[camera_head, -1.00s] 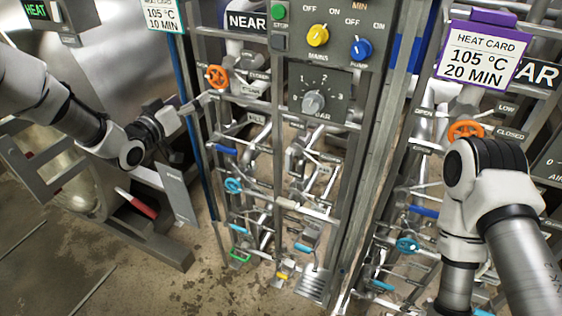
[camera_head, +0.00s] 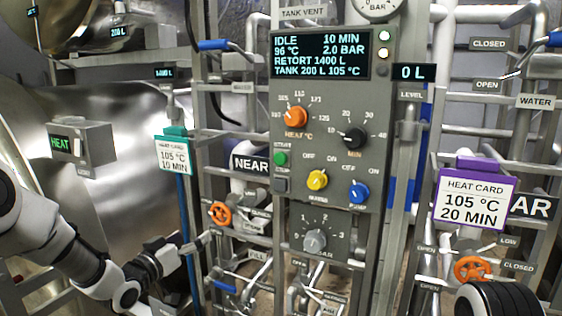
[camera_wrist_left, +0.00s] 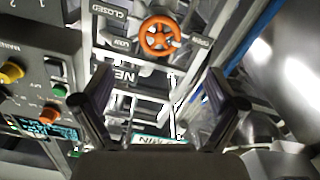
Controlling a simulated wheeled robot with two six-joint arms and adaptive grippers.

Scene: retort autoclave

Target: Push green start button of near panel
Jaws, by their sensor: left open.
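The near panel (camera_head: 340,190) is a grey upright panel in the middle of the head view. Its round green start button (camera_head: 281,159) sits at its left edge, above a dark stop button (camera_head: 281,185). The green button also shows at the left of the left wrist view (camera_wrist_left: 60,90), where the panel appears upside down. My left gripper (camera_head: 203,240) is left of and below the button, apart from it, near an orange handwheel (camera_head: 219,213). In the left wrist view its two fingers (camera_wrist_left: 160,98) are spread with nothing between them.
The panel carries an orange heat knob (camera_head: 297,116), black, yellow and blue knobs, and a lit display (camera_head: 320,55) reading IDLE. A teal heat card (camera_head: 174,157) hangs left of it, and a purple one (camera_head: 475,200) hangs right. Pipes and valves crowd below.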

